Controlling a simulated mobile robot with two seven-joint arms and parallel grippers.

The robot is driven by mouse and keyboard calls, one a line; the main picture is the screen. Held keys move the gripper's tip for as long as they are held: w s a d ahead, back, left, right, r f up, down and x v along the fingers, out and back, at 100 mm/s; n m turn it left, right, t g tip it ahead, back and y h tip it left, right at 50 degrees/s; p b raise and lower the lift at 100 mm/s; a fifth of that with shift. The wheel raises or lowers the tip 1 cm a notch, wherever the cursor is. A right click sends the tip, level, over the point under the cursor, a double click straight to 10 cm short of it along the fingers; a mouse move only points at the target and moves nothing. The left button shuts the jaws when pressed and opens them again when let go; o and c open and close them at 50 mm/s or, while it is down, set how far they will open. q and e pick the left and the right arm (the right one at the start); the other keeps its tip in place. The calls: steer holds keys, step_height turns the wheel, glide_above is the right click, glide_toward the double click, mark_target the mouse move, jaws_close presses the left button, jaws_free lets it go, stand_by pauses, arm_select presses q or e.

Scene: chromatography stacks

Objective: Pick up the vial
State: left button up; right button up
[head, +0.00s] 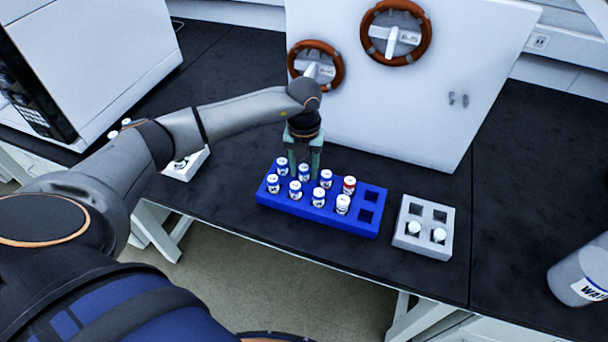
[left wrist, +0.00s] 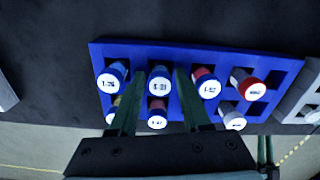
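A blue rack (head: 360,222) on the black bench holds two rows of small vials. Most have white tops with blue labels; one at the right of the back row has a red cap (head: 348,184). My left gripper (head: 304,172) points down over the back row, around its second vial from the left. In the left wrist view this white-topped vial (left wrist: 160,83) stands between the two greenish fingers (left wrist: 160,75), with narrow gaps on both sides. The vial is still seated in the rack. The left gripper is open.
A grey rack (head: 402,240) with two white-capped vials stands right of the blue one. A white cabinet (head: 400,110) with orange wheels is behind. A white container (head: 580,272) is at far right. A small white holder (head: 183,166) sits left. Bench between is clear.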

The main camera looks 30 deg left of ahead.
arm_select(q)
jaws_close()
steer(key=shift+r, duration=0.1)
stand_by(0.3)
